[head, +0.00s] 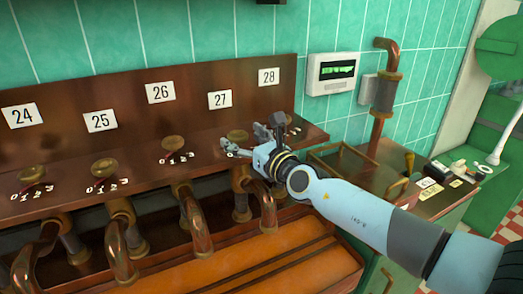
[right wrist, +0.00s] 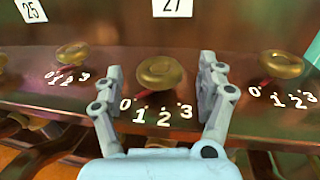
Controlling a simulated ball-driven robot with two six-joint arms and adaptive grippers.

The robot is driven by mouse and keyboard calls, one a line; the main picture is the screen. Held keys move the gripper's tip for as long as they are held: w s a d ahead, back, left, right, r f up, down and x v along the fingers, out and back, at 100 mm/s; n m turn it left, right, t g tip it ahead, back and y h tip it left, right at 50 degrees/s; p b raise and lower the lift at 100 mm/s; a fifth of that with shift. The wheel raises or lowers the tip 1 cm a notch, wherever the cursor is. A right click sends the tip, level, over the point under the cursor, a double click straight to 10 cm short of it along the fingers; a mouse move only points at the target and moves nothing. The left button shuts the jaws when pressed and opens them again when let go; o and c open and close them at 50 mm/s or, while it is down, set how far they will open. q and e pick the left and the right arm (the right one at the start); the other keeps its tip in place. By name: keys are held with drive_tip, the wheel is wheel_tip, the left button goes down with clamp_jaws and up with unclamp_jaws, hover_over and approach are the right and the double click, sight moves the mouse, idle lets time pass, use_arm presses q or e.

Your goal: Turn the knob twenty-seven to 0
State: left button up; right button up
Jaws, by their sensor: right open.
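Knob twenty-seven (head: 237,136) is a round brass knob on the dark copper panel, below the plate marked 27 (head: 220,99). In the right wrist view the knob (right wrist: 160,72) stands between my open fingers, with the marks 0, 1, 2, 3 (right wrist: 160,113) printed below it. My right gripper (right wrist: 158,85) is open, one finger on each side of the knob, with a visible gap. It also shows at the panel in the head view (head: 247,142), partly covering the knob's marks. My left gripper is not in view.
Similar knobs flank it: one under plate 26 (head: 174,143) and one to the right (right wrist: 282,65). Bent copper pipes (head: 195,220) stand below the panel above a wooden slatted surface (head: 270,275). A white display box (head: 334,73) hangs on the green tiled wall.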

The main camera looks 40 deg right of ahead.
drive_tip(key=s, duration=1)
drive_tip(key=shift+s+a, duration=0.2)
drive_tip(key=shift+a, duration=0.1)
